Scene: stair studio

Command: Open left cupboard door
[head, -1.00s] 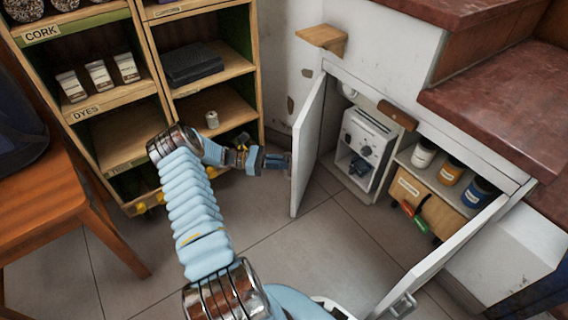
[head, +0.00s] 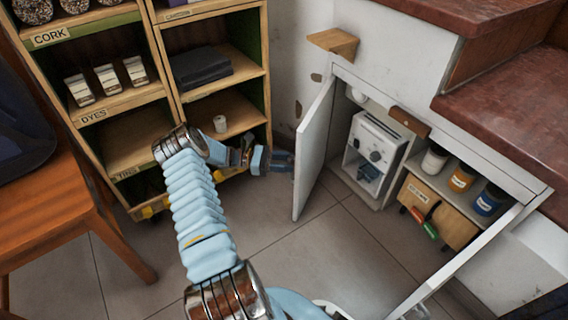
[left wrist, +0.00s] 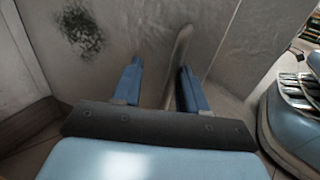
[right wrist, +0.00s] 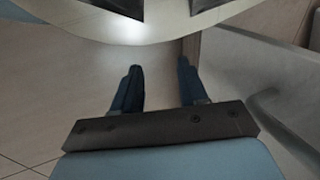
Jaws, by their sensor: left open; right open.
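The left cupboard door (head: 314,150) is white and stands swung out from the cupboard, with the inside visible. My left gripper (head: 284,161) is at the door's outer left side in the head view, its fingers close to the free edge. In the left wrist view, the left gripper (left wrist: 158,88) is open, and a thin upright edge, apparently the door's (left wrist: 179,55), shows between and beyond its fingers. Contact cannot be told. My right gripper (right wrist: 157,88) is open and empty in the right wrist view, beside a pale panel. Its fingers do not show clearly in the head view.
The right cupboard door (head: 465,262) also stands open. Inside are a white machine (head: 374,148), several jars (head: 461,177) and a wooden box (head: 440,215). A wooden shelf unit (head: 190,98) stands left of my left gripper. The floor (head: 300,250) ahead is clear.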

